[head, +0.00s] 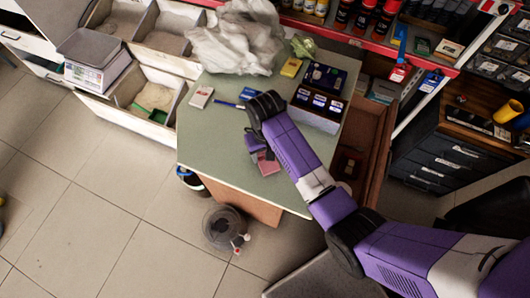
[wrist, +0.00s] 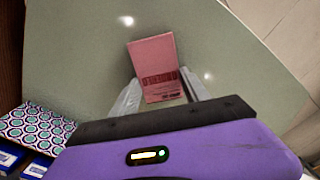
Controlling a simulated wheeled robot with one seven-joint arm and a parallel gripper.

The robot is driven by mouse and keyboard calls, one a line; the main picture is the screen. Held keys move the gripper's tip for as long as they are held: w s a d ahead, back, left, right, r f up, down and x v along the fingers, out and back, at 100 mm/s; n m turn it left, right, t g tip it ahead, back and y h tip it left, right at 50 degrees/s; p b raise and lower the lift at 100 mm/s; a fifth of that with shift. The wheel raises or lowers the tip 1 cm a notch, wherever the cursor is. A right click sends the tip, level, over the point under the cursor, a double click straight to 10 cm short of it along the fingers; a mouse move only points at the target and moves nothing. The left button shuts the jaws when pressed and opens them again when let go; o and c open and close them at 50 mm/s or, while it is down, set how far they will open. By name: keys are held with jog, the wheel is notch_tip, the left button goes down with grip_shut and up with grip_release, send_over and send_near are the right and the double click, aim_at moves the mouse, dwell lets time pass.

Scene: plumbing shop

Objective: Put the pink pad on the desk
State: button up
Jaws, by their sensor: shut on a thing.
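The pink pad (wrist: 156,62) is a small flat pink rectangle with darker red markings near its lower edge. In the wrist view it sits between the two fingers of my gripper (wrist: 158,92), which is shut on it. In the head view the pad (head: 268,163) shows just below my gripper (head: 258,152), over the green desk top (head: 228,150). The desk's bare surface (wrist: 80,60) fills most of the wrist view. I cannot tell whether the pad touches the desk or is held just above it.
On the desk are a crumpled plastic bag (head: 235,42), a yellow pack (head: 291,67), a white pack (head: 201,97), a blue pen (head: 228,104) and a dark box (head: 318,108). The desk's left and front parts are clear. A bin (head: 224,228) stands on the floor before it.

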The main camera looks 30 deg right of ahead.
jog(key=shift+f, duration=0.15)
jog(key=o, duration=1.4)
notch_tip(320, 180, up, 12)
jog(key=shift+r+p, duration=0.2)
jog(key=shift+p, duration=0.25)
jog(key=shift+f, duration=0.1)
